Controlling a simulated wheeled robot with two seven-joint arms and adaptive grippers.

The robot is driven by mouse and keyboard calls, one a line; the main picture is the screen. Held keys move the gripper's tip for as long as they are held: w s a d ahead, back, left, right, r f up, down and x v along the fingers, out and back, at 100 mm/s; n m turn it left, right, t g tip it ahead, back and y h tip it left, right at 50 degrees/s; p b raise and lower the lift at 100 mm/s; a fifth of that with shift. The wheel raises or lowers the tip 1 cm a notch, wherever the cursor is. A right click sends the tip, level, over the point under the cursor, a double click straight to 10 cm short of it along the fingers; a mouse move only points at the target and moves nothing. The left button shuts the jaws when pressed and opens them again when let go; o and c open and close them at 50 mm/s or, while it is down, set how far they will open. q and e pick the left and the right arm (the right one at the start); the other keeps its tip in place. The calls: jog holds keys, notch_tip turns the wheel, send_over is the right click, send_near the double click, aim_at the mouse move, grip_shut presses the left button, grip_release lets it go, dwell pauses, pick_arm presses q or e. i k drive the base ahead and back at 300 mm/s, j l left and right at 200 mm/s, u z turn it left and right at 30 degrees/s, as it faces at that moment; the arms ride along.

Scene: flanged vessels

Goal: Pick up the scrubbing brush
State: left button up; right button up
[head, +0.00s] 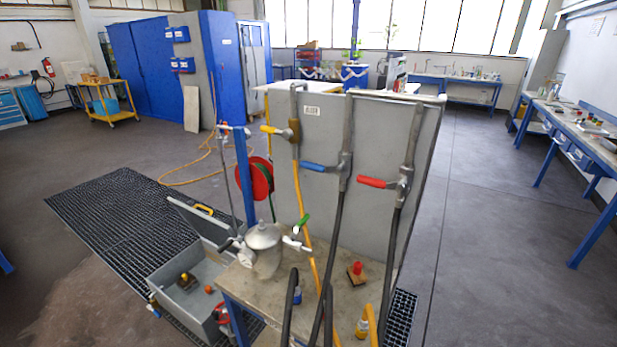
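A small brown block with a red knob (356,272), which looks like a scrubbing brush, sits on the worn bench top (335,290) right of the metal vessel. I cannot tell for certain which one is the scrubbing brush. Neither of my grippers shows in the head view.
The lidded metal vessel (264,250) stands at the bench's back left. Dark and orange hoses hang from valves with yellow, blue (320,168) and red handles before a grey panel (330,135). A floor grating (125,220) lies left. Open floor is at right.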

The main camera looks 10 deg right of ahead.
aim_at(357, 276)
jog(key=k+l+u, duration=0.1)
jog(key=l+u, duration=0.15)
jog(key=l, duration=0.2)
jog(key=k+l+u, duration=0.1)
jog(key=l+u, duration=0.15)
jog(key=l, duration=0.2)
jog(key=k+l+u, duration=0.25)
jog(key=l, duration=0.15)
jog(key=k+l+u, duration=0.1)
jog(key=l+u, duration=0.15)
jog(key=l, duration=0.15)
